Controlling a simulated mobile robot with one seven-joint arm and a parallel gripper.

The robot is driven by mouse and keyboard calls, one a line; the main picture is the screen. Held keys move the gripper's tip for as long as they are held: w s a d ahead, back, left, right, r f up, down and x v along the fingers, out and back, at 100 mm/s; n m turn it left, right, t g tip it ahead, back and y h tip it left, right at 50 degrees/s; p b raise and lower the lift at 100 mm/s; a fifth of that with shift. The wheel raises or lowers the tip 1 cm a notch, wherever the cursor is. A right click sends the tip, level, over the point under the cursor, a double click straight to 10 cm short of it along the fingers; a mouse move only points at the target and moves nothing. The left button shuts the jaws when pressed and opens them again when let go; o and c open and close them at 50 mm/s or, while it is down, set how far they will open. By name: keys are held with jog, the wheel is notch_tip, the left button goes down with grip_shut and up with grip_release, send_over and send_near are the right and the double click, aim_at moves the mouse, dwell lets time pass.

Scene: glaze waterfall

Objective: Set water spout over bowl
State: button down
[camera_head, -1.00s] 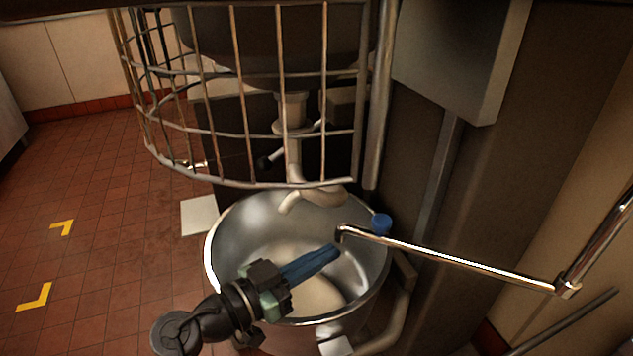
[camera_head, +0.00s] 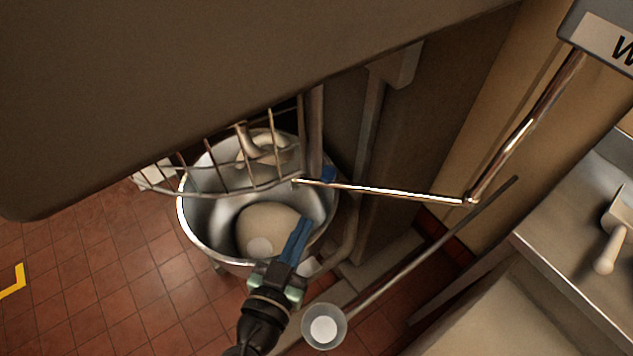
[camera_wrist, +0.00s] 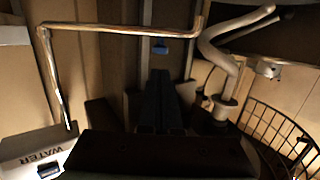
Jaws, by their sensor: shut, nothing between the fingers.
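The water spout (camera_head: 390,192) is a thin chrome pipe running left from an elbow joint. Its free end appears over the rear right part of the bowl, near the wire guard. The steel bowl (camera_head: 193,232) stands on the mixer and holds a pale mass (camera_head: 265,222). My gripper (camera_head: 304,224), with blue fingers, is shut and empty over the bowl's right side, below the spout in the picture. In the wrist view the spout (camera_wrist: 110,29) passes beyond the dark fingertips (camera_wrist: 160,74), with a visible gap. The bowl is not clear there.
The wire guard (camera_head: 225,190) and mixer head (camera_head: 250,70) overhang the bowl. A dough hook (camera_head: 262,150) hangs inside. The water box (camera_wrist: 40,148) is on the wall. A steel table with a scoop (camera_head: 610,250) is at right. Open tiled floor (camera_head: 90,290) lies left.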

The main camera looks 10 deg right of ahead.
aim_at(322, 178)
jog(key=p+x, duration=0.2)
jog(key=x, duration=0.8)
jog(key=shift+f, duration=0.1)
jog(key=shift+w, duration=0.15)
jog(key=w+b, duration=0.1)
jog(key=h+b, duration=0.1)
jog(key=b, duration=0.1)
jog(key=w+d+m+g+b, duration=0.1)
jog(key=b, duration=0.1)
jog(key=shift+w+f, duration=0.25)
jog(key=shift+w, duration=0.15)
jog(key=shift+w+d+r+m+h+b, duration=0.15)
jog(key=shift+w+m+h+b, duration=0.15)
jog(key=shift+w+h+b, duration=0.3)
jog(key=shift+s+r, duration=0.15)
jog(key=shift+r, duration=0.2)
jog(key=shift+r, duration=0.1)
